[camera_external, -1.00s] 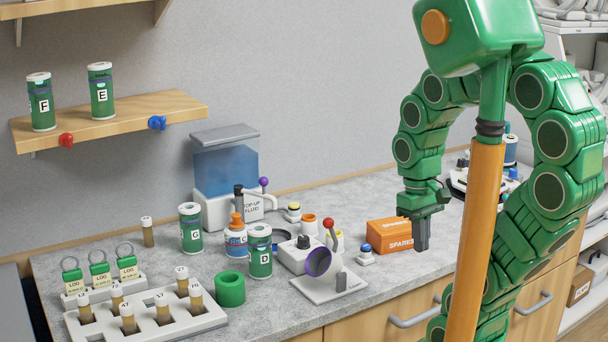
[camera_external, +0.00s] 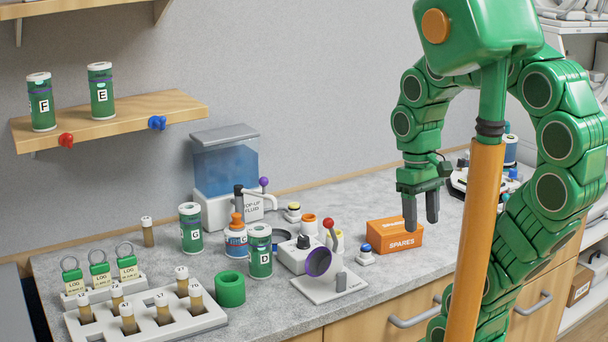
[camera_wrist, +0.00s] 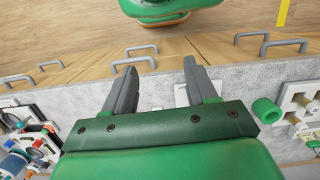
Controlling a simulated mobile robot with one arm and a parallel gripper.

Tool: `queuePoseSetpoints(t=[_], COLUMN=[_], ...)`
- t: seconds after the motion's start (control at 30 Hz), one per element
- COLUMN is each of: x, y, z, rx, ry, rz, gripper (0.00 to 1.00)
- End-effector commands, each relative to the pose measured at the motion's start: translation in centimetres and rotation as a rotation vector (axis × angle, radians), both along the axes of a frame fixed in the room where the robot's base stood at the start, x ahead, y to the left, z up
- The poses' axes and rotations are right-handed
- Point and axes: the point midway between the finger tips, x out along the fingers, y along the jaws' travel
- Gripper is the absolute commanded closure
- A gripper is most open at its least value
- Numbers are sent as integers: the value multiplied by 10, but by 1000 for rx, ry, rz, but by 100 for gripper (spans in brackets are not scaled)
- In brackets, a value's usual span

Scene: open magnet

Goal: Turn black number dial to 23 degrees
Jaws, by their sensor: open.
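A small black dial (camera_external: 303,241) sits on top of a white block on the counter, left of the red-topped lever. Its numbers are too small to read in the external view, so I cannot tell its setting. My gripper (camera_external: 421,222) hangs with its fingers down near the orange spares box, to the right of the dial and well apart from it. Its two dark fingers are apart and empty. In the wrist view my gripper (camera_wrist: 155,80) is also open, with nothing between the fingers; I cannot make out the dial there.
A red-topped lever (camera_external: 329,225) and purple-rimmed disc (camera_external: 318,262) stand close right of the dial. A green canister marked D (camera_external: 260,252) stands close left. The orange spares box (camera_external: 394,236) lies near my gripper. Drawer handles (camera_external: 413,318) project below the counter edge.

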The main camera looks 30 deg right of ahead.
Motion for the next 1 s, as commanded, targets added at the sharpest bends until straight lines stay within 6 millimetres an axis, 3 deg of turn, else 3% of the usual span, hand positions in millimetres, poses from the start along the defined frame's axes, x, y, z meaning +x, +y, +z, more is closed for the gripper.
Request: queuePoseSetpoints(t=[0.37,0.67,1.0], x=[48,116,196], y=[3,16,46], z=[11,21,21], rx=[-25,-57,-94], ry=[16,35,70], rz=[271,610,977], gripper=[43,43,43])
